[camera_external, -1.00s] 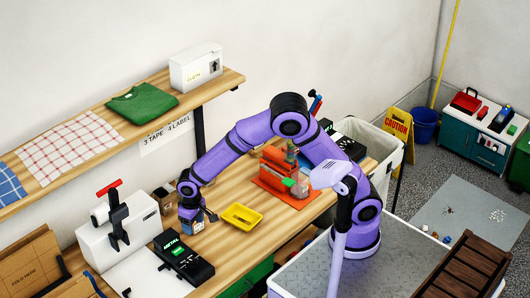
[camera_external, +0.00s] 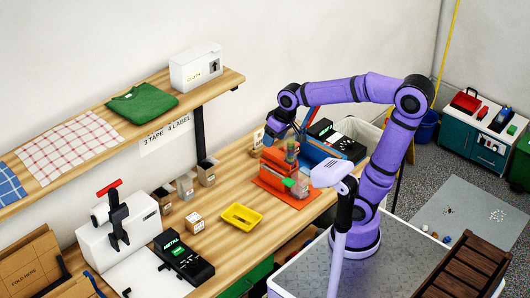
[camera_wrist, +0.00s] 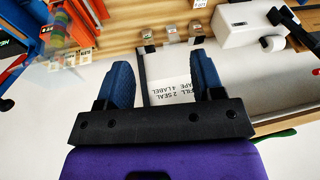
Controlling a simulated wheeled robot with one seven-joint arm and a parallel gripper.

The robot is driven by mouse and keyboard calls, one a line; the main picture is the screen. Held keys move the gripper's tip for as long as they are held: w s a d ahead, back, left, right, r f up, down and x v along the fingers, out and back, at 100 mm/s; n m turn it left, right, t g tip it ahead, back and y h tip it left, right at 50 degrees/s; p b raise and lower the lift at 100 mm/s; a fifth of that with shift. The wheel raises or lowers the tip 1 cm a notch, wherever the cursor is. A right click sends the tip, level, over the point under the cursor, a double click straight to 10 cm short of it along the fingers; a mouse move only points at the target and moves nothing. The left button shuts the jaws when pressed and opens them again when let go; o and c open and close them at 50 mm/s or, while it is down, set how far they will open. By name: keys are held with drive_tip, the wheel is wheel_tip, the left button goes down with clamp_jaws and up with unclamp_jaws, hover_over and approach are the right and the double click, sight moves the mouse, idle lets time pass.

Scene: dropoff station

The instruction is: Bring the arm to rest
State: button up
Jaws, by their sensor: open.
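My gripper (camera_external: 281,130) is at the end of my purple arm, raised above the back of the workbench, above and behind the orange device. In the wrist view my gripper (camera_wrist: 162,85) has two blue fingers spread apart with nothing between them. Behind the fingers, the white sign with step text shows upside down. The arm's upper link runs nearly level from the tall elbow at right to the wrist at left.
The workbench holds an orange device (camera_external: 278,170), a yellow tray (camera_external: 242,216), a small box (camera_external: 194,222), more small boxes by the wall, and a black METAL device (camera_external: 184,260). A wooden shelf (camera_external: 222,88) with a green shirt (camera_external: 143,103) hangs above.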

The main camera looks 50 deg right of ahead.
drive_tip(key=s+d+r+m+t+h, duration=0.1)
drive_tip(key=s+d+t, duration=0.1)
drive_tip(key=s+d, duration=0.7)
drive_tip(key=shift+s+h, duration=0.4)
drive_tip(key=shift+s, duration=1.15)
